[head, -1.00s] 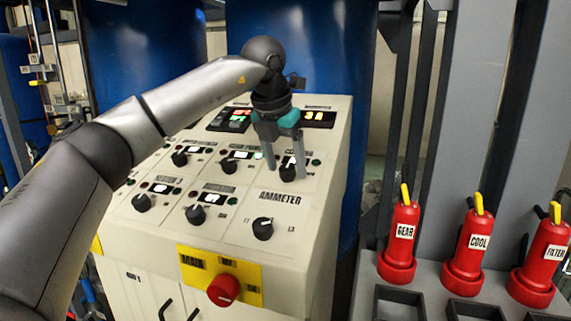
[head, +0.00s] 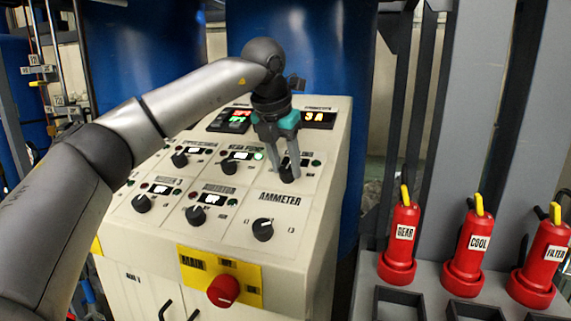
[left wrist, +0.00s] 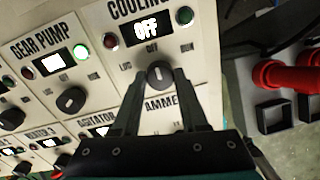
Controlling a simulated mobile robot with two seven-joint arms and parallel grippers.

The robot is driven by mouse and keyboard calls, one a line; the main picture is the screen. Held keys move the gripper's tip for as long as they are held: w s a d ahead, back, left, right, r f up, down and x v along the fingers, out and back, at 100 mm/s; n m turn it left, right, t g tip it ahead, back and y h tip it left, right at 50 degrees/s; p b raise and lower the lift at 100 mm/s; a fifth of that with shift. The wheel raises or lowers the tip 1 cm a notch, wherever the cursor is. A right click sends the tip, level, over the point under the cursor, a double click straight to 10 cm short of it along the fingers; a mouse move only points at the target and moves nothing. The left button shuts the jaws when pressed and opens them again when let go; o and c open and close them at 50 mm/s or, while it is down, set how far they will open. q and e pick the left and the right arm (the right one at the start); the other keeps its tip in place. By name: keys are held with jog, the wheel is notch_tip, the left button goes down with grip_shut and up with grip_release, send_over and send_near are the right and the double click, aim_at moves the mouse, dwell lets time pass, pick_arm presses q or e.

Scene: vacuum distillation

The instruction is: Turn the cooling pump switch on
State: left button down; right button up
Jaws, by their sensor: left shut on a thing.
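The cooling pump switch is a black rotary knob (head: 287,177) on the sloped white control panel. It also shows in the left wrist view (left wrist: 159,75), below a display (left wrist: 147,29) reading OFF, under a partly cut-off "COOLING" label. A dark red lamp (left wrist: 110,41) sits left of the display and a green lamp (left wrist: 186,18) right of it. My left gripper (head: 287,167) points down at the knob, with its two fingers shut on the knob's sides. My right gripper is not in view.
Other black knobs surround it, including the gear pump knob (left wrist: 71,100) and the ammeter knob (head: 263,229). A red main knob (head: 223,290) sits on a yellow plate at the panel front. Several red bottles, one labelled COOL (head: 468,246), stand at the right.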

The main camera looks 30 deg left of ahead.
pick_arm(q)
jog(key=shift+r+m+p, duration=0.15)
jog(key=shift+m+p, duration=1.05)
jog(key=shift+p, duration=0.05)
jog(key=m+p, duration=0.3)
jog(key=shift+m, duration=0.3)
jog(key=m+p, duration=0.2)
jog(key=m, duration=0.1)
jog(key=shift+m+g+p, duration=0.3)
jog(key=shift+m+p, duration=0.7)
jog(key=shift+m, duration=0.4)
jog(key=shift+c, duration=2.2)
grip_release()
